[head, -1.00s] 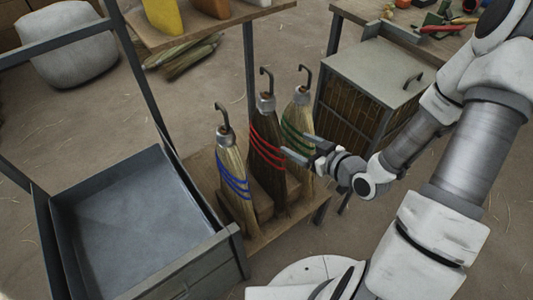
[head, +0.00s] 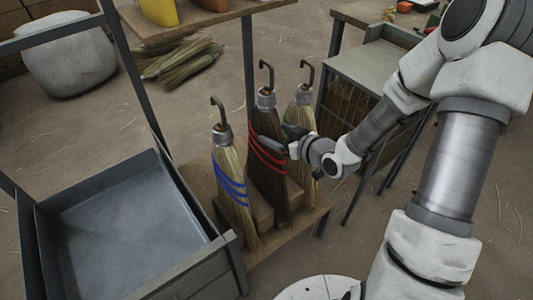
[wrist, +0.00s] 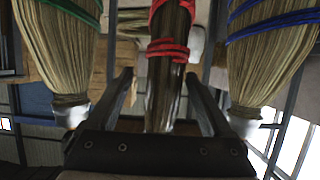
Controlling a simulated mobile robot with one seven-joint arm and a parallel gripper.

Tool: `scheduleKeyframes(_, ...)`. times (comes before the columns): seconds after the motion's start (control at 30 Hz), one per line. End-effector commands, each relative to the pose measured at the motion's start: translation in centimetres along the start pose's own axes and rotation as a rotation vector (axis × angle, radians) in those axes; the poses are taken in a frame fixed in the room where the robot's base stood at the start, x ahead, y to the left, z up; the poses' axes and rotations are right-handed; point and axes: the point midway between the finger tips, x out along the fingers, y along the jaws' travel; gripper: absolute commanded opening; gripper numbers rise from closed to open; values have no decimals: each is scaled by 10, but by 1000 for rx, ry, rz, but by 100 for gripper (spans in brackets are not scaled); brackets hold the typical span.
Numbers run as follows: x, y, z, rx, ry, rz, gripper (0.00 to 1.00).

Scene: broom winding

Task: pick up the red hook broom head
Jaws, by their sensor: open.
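The red hook broom head (head: 268,183) stands upright in the middle of three broom heads, with red bands around its bristles and a dark hook on top. My gripper (head: 282,139) is open at the height of the red bands. In the wrist view the red-banded broom head (wrist: 166,95) lies between the two open fingers of my gripper (wrist: 160,78), with gaps at both sides. In the head view one finger crosses in front of its bands. The fingers do not look closed on it.
The blue-banded broom head (head: 232,185) stands close on the left, the green-banded one (head: 303,110) close on the right. They share a low wooden shelf (head: 270,240). A grey metal bin (head: 130,220) is at left, a wire-sided cabinet (head: 365,75) at right.

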Motion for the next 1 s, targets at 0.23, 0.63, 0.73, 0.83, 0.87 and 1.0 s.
scheduleKeyframes(0.23,38,-7,-1,-1,1,-3,85)
scheduleKeyframes(0.63,44,-7,-3,0,1,-2,72)
scheduleKeyframes(0.73,44,-6,-3,0,1,-2,54)
scheduleKeyframes(0.83,44,-6,-3,0,1,-2,36)
scheduleKeyframes(0.87,44,-6,-3,0,1,-2,31)
scheduleKeyframes(1.0,44,-6,-3,0,1,-2,6)
